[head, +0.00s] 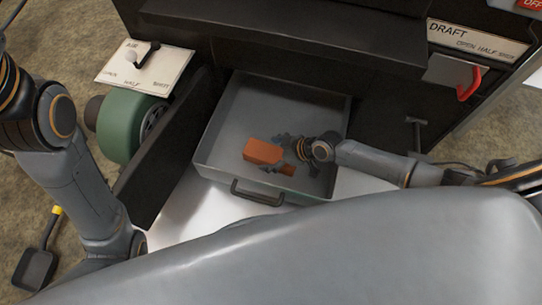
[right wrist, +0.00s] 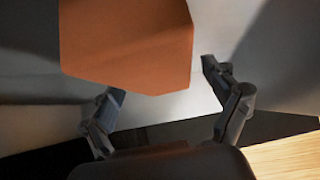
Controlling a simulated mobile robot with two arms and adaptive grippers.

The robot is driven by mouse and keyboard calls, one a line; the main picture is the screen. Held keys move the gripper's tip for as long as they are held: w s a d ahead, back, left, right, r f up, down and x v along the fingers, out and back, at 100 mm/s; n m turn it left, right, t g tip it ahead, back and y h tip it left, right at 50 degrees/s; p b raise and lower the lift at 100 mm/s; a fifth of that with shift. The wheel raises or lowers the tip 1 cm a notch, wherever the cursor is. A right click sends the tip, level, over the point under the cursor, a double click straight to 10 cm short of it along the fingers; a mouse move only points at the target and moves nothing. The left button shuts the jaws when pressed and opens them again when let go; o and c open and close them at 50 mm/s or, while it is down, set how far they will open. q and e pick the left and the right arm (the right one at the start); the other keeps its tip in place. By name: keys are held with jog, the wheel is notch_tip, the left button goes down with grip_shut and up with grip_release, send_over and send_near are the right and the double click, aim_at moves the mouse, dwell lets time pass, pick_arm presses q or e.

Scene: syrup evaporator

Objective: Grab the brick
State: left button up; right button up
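An orange-brown brick (head: 262,151) lies in the grey metal drawer tray (head: 232,110). My right gripper (head: 277,154) is inside the tray at the brick's right end, its fingers spread. In the right wrist view the brick (right wrist: 125,40) fills the upper middle. There the open right gripper (right wrist: 162,82) has one finger at the brick's lower left and the other to its right, with a visible gap on the right. Whether the left finger touches the brick I cannot tell. A small orange-brown patch shows below the gripper in the head view. My left gripper is out of view.
The tray has raised walls and a front handle (head: 257,193). A black open door (head: 165,150) and a green blower (head: 122,128) stand to the left. A red-handled draft lever (head: 469,84) is at the right. A small shovel (head: 36,268) lies at lower left.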

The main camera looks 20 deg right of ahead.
jog(key=c, duration=1.8)
jog(key=shift+r, duration=0.1)
grip_shut()
jog(key=shift+r, duration=0.1)
